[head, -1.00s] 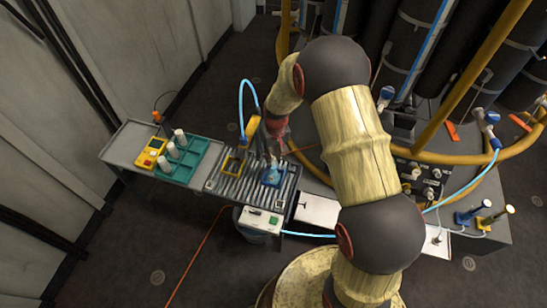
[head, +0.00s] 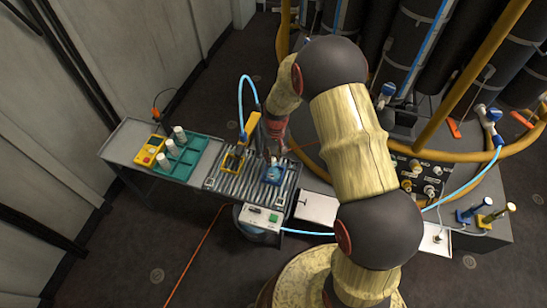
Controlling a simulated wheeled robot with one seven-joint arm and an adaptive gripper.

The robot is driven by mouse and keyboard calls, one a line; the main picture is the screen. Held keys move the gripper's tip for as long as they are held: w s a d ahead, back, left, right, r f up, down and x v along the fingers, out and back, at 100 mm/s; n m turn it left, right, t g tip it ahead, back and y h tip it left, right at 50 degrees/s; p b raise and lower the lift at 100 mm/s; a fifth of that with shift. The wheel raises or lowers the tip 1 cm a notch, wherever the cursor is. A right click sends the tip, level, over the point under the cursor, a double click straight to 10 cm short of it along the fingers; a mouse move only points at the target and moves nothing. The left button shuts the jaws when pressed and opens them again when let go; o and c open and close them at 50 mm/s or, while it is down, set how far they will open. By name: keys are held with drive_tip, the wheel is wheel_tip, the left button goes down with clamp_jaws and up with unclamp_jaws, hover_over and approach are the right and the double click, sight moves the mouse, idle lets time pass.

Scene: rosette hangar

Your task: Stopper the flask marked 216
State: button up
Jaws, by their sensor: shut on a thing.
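My gripper (head: 273,157) is over the right part of a ribbed grey roller bench (head: 228,189), right above a blue holder (head: 268,180). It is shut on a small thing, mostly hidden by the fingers. A pale piece (head: 275,165) shows between the fingertips and the holder; I cannot tell whether it is the flask or a stopper, or whether the parts touch. Three white cylindrical vessels (head: 179,134) stand upright in a teal tray (head: 185,174) to the left. The number 216 cannot be read anywhere.
A yellow frame (head: 232,163) sits on the bench left of the holder, under a yellow tool with a blue hose. A yellow meter (head: 150,151) lies beside the tray. A white control box (head: 260,219) hangs at the front. Tall dark cylinders (head: 410,50) stand behind.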

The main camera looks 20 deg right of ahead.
drive_tip(key=shift+f, duration=0.45)
idle(0.4)
drive_tip(key=o, duration=0.8)
drive_tip(key=o, duration=0.4)
drive_tip(key=shift+o, duration=1.4)
drive_tip(key=shift+r+p, duration=1.85)
drive_tip(key=shift+r, duration=1.2)
drive_tip(key=shift+c, duration=0.6)
